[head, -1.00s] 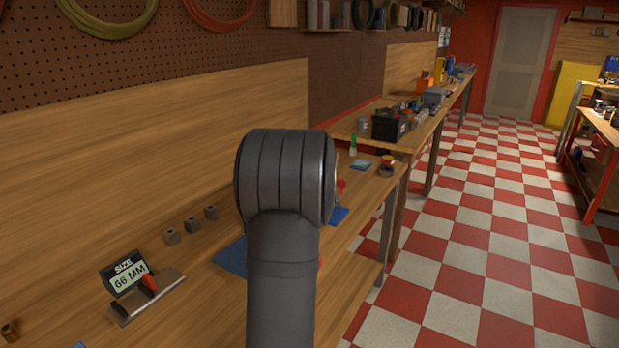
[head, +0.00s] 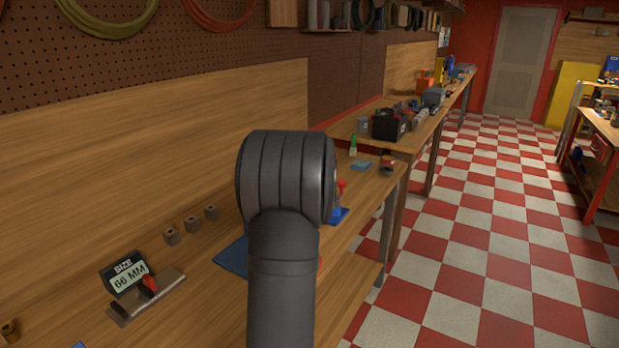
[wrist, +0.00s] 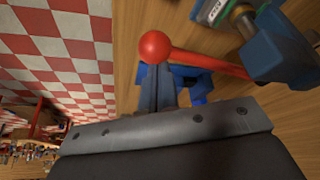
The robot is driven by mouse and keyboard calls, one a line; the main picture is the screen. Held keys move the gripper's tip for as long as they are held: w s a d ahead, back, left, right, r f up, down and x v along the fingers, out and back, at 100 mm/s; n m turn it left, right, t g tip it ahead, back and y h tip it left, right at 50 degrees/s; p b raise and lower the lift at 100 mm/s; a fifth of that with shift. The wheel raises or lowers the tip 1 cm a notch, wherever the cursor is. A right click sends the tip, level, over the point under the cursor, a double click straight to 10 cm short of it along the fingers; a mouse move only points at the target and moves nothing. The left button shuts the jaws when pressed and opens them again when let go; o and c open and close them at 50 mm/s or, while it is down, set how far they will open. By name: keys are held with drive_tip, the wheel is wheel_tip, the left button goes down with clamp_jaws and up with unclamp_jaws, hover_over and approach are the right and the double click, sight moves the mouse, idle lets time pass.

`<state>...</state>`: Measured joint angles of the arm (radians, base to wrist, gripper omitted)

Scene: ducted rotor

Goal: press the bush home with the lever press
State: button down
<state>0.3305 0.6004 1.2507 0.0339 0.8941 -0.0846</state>
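In the wrist view a red ball knob (wrist: 155,46) sits on the end of the red lever (wrist: 212,64), which runs right to the blue press body (wrist: 278,48). My gripper (wrist: 157,72) points at the knob. Its grey fingers look together, with their tips just below the knob in the picture; I cannot tell whether they touch it. A metallic part with a green label (wrist: 215,10) shows at the top edge by the press; I cannot make out the bush.
A blue mat (head: 231,255) lies beside my arm. The right bench edge is open to the floor.

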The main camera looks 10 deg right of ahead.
wheel_tip(320, 180, up, 15)
drive_tip(key=w+a, duration=0.2)
idle(1.5)
drive_tip(key=shift+w, duration=0.1)
drive_tip(key=shift+r, duration=2.95)
drive_tip(key=shift+f, duration=0.15)
wheel_tip(320, 180, down, 8)
drive_tip(key=shift+r, duration=0.25)
